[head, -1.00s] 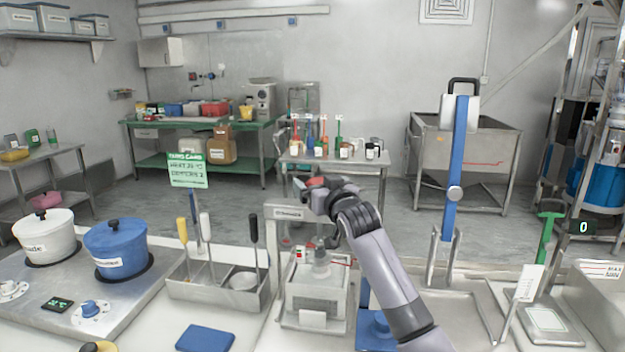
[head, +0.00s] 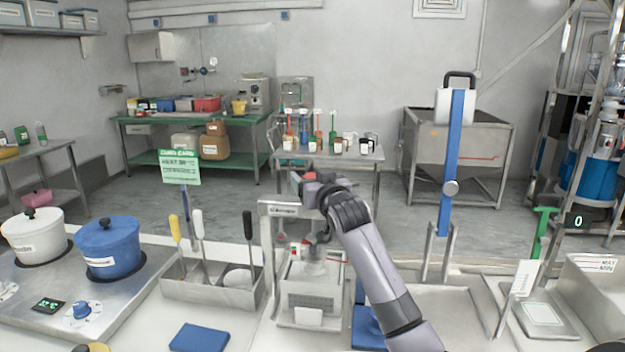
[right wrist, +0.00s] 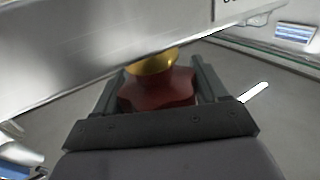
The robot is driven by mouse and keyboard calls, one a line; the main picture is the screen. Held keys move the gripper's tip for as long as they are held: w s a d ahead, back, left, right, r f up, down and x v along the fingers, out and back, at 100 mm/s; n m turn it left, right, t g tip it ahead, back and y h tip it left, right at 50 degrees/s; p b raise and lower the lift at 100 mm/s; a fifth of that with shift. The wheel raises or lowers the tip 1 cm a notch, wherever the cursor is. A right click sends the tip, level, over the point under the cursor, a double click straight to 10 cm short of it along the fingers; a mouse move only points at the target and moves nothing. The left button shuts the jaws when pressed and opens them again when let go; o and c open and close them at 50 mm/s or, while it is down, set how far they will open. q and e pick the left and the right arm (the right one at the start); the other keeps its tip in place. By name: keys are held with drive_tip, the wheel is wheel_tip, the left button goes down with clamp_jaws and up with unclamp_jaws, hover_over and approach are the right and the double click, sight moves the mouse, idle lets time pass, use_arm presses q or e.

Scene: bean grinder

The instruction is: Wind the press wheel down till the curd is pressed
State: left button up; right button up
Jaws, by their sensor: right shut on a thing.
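The cheese press (head: 283,210) is a pale upright frame at the centre of the head view. Its press wheel is a red lobed knob (right wrist: 160,90) with a gold collar (right wrist: 152,64), clear in the right wrist view. My right gripper (head: 310,180) is shut on this wheel at the top of the press. In the right wrist view its fingers (right wrist: 160,88) stand on either side of the red knob. My left gripper is not in view.
Left of the press are a grey tool caddy (head: 215,285), a blue pot (head: 108,245) and a white pot (head: 35,234) on a hob. To the right stand a tall blue lever (head: 452,165) and a scale (head: 543,314). A blue mat (head: 199,338) lies in front.

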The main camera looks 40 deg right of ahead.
drive_tip(key=shift+m+h, duration=0.3)
drive_tip(key=shift+f+m+g+h, duration=0.1)
drive_tip(key=shift+m+g+h, duration=0.4)
drive_tip(key=shift+h, duration=0.2)
drive_tip(key=shift+f+m+g+h+b, duration=0.1)
drive_tip(key=shift+m+g+h+b, duration=0.45)
drive_tip(key=shift+h+b, duration=0.25)
drive_tip(key=g+h+b, duration=0.1)
drive_tip(key=m+h+b, duration=0.1)
drive_tip(key=m+g+h+b, duration=0.1)
drive_tip(key=shift+s+d+f+m+g+b, duration=0.1)
drive_tip(key=shift+s+d+m+g+b, duration=0.15)
drive_tip(key=shift+g+b, duration=0.1)
drive_tip(key=shift+m+g+h+b, duration=0.6)
drive_tip(key=shift+g+b, duration=0.1)
drive_tip(key=shift+b, duration=0.3)
drive_tip(key=shift+s+d+r+m+g+b, duration=0.1)
drive_tip(key=shift+r+m+g+b, duration=0.2)
drive_tip(key=shift+g+b, duration=0.15)
